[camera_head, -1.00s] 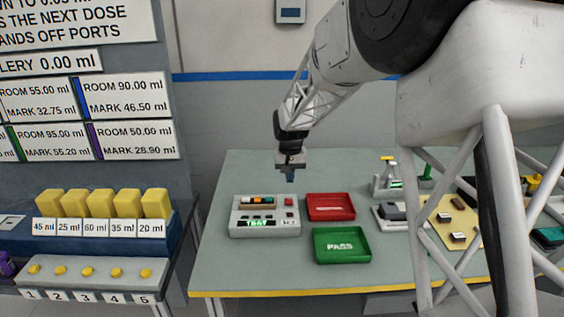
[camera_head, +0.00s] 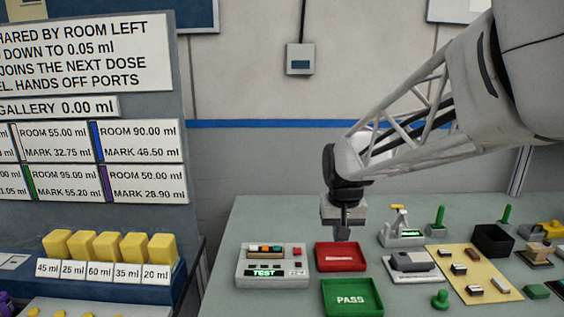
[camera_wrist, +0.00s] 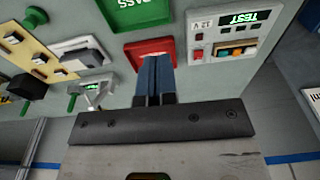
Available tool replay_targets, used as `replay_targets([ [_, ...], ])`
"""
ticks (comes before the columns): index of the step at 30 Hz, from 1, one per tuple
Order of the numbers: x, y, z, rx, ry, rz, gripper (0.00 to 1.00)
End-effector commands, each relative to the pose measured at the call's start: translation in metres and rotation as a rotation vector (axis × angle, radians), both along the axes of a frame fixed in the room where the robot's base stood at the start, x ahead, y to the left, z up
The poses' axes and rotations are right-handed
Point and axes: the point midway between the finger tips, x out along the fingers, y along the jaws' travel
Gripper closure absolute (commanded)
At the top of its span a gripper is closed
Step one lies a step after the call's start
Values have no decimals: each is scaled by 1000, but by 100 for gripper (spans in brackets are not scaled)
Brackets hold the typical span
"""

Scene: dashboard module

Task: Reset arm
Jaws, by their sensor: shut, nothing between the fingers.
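My gripper (camera_head: 343,232) hangs over the back part of the red tray (camera_head: 341,257), fingers pointing down. In the wrist view my gripper (camera_wrist: 154,60) shows its two dark blue fingers pressed together with nothing between them, and the red tray (camera_wrist: 131,48) lies beyond the tips. How high the fingertips are above the tray is hard to tell.
A tester box (camera_head: 271,267) lit "TEST" stands left of the red tray, and a green PASS tray (camera_head: 352,299) is in front. A grey device (camera_head: 412,263), a small press (camera_head: 401,228), a yellow mat (camera_head: 466,272) with small parts and a black bin (camera_head: 491,241) stand right.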

Motion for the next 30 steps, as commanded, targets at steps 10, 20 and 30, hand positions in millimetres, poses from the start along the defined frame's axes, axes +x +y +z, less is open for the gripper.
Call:
replay_targets([
  [10,-94,-24,15,-2,-45,-5,100],
  [20,-180,-40,11,-7,-85,-8,100],
  [30,-248,-49,-4,-13,-118,-11,100],
])
